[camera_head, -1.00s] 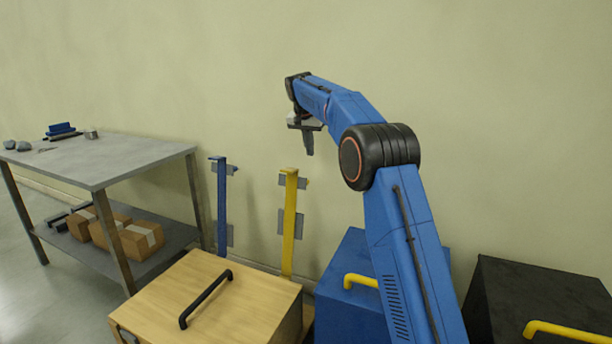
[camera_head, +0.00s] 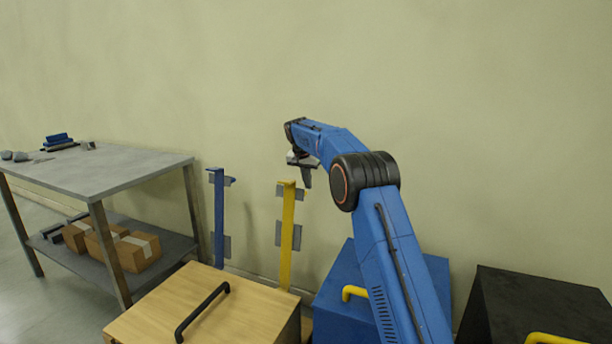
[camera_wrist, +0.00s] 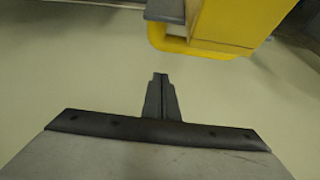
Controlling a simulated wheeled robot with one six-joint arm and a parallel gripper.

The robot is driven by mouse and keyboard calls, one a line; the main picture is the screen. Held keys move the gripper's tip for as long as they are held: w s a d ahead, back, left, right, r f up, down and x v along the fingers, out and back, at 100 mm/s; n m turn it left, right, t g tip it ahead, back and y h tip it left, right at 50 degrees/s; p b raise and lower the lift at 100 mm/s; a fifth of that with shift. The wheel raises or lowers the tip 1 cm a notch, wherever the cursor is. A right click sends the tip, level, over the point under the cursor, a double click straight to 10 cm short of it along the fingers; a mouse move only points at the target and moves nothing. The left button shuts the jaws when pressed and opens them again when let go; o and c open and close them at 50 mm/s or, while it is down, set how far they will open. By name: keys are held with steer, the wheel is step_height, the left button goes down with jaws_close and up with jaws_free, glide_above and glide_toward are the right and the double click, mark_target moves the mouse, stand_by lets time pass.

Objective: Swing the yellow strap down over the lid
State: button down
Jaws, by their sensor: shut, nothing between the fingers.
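The yellow strap (camera_head: 287,235) stands upright behind the wooden box, with grey brackets at its side. The box has a light wooden lid (camera_head: 173,302) with a black handle (camera_head: 203,312). My gripper (camera_head: 307,181) is shut and empty, just right of the strap's top end in the head view. In the wrist view, my gripper's closed fingers (camera_wrist: 161,80) point toward a yellow part (camera_wrist: 220,28), probably the strap, with a gap between them. I cannot tell their exact distance in depth.
A blue strap (camera_head: 219,220) stands upright to the left of the yellow one. A blue box (camera_head: 335,285) and a black box (camera_head: 530,300) stand to the right. A grey table (camera_head: 95,170) with cardboard boxes (camera_head: 137,251) on its shelf is at left.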

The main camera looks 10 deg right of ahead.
steer(key=shift+s+a+r, duration=0.1)
steer(key=shift+s+a, duration=0.5)
steer(key=shift+s, duration=0.2)
steer(key=shift+s+a+r, duration=0.1)
steer(key=shift+s+a, duration=0.5)
steer(key=shift+s, duration=0.2)
steer(key=shift+a, duration=0.1)
